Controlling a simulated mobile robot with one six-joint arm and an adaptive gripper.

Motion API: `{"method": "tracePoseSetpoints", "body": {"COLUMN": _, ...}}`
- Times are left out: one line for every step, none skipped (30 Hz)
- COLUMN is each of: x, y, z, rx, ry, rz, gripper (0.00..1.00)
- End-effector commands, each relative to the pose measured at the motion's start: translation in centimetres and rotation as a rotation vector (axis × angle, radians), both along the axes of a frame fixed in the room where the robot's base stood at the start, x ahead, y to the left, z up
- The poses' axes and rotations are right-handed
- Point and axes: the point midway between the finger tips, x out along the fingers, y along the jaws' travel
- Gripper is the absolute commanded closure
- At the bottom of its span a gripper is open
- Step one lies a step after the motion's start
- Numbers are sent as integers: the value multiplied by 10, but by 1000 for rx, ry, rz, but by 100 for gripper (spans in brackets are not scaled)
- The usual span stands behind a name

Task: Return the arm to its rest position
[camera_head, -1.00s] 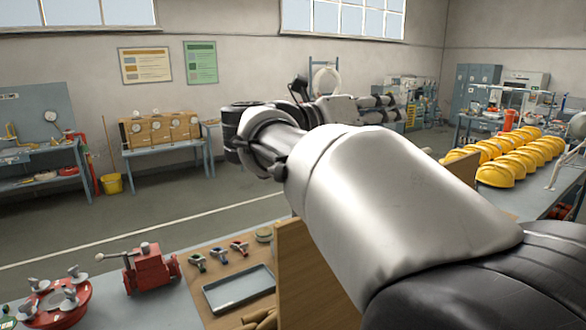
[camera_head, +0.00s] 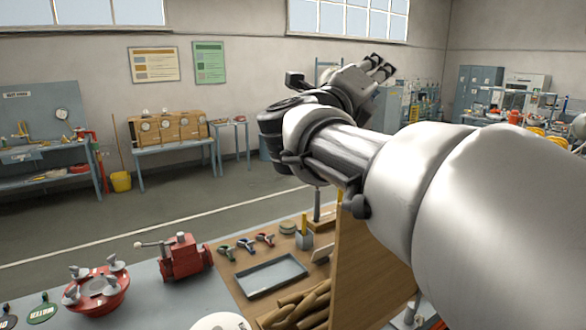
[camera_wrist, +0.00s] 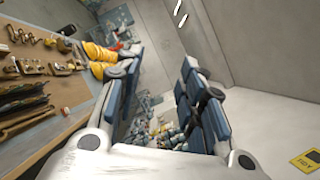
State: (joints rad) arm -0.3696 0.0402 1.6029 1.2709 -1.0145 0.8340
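My arm reaches from the lower right across the middle of the head view, its silver upper links large in front. My gripper (camera_head: 381,66) is raised well above the bench, tilted up and to the right, with the far wall behind it. In the wrist view, my gripper (camera_wrist: 163,58) shows two blue-padded fingers standing apart with nothing between them. The gripper is open and empty, and touches nothing that I can see.
A bench (camera_head: 150,300) below holds a red vise (camera_head: 185,258), a red round fixture (camera_head: 97,290) and a grey tray (camera_head: 272,275). An upright wooden panel (camera_head: 365,250) stands beside the arm. Yellow helmets (camera_head: 553,141) are mostly hidden behind it. Open floor lies beyond the bench.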

Motion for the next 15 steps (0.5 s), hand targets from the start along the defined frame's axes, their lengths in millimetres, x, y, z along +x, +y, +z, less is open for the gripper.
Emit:
{"method": "tracePoseSetpoints", "body": {"x": -2, "y": 3, "z": 6, "rx": -70, "ry": 23, "rz": 46, "gripper": 64}}
{"method": "tracePoseSetpoints", "body": {"x": -3, "y": 8, "z": 8, "rx": -120, "ry": 42, "rz": 80, "gripper": 64}}
{"method": "tracePoseSetpoints", "body": {"x": -5, "y": 14, "z": 10, "rx": -198, "ry": 69, "rz": 126, "gripper": 64}}
{"method": "tracePoseSetpoints", "body": {"x": -7, "y": 19, "z": 10, "rx": -262, "ry": 96, "rz": 165, "gripper": 64}}
{"method": "tracePoseSetpoints", "body": {"x": -9, "y": 26, "z": 8, "rx": -331, "ry": 125, "rz": 204, "gripper": 64}}
{"method": "tracePoseSetpoints", "body": {"x": -15, "y": 35, "z": 3, "rx": -435, "ry": 171, "rz": 261, "gripper": 64}}
{"method": "tracePoseSetpoints", "body": {"x": -20, "y": 42, "z": -4, "rx": -517, "ry": 210, "rz": 306, "gripper": 64}}
{"method": "tracePoseSetpoints", "body": {"x": -26, "y": 50, "z": -13, "rx": -601, "ry": 251, "rz": 349, "gripper": 64}}
{"method": "tracePoseSetpoints", "body": {"x": -35, "y": 59, "z": -27, "rx": -713, "ry": 310, "rz": 408, "gripper": 64}}
{"method": "tracePoseSetpoints", "body": {"x": -43, "y": 66, "z": -41, "rx": -798, "ry": 357, "rz": 453, "gripper": 64}}
{"method": "tracePoseSetpoints", "body": {"x": -53, "y": 71, "z": -57, "rx": -880, "ry": 405, "rz": 496, "gripper": 64}}
{"method": "tracePoseSetpoints", "body": {"x": -67, "y": 77, "z": -80, "rx": -992, "ry": 474, "rz": 554, "gripper": 64}}
{"method": "tracePoseSetpoints", "body": {"x": -78, "y": 80, "z": -99, "rx": -1074, "ry": 528, "rz": 598, "gripper": 64}}
{"method": "tracePoseSetpoints", "body": {"x": -91, "y": 81, "z": -119, "rx": -1152, "ry": 583, "rz": 642, "gripper": 64}}
{"method": "tracePoseSetpoints", "body": {"x": -108, "y": 82, "z": -145, "rx": -1246, "ry": 652, "rz": 696, "gripper": 64}}
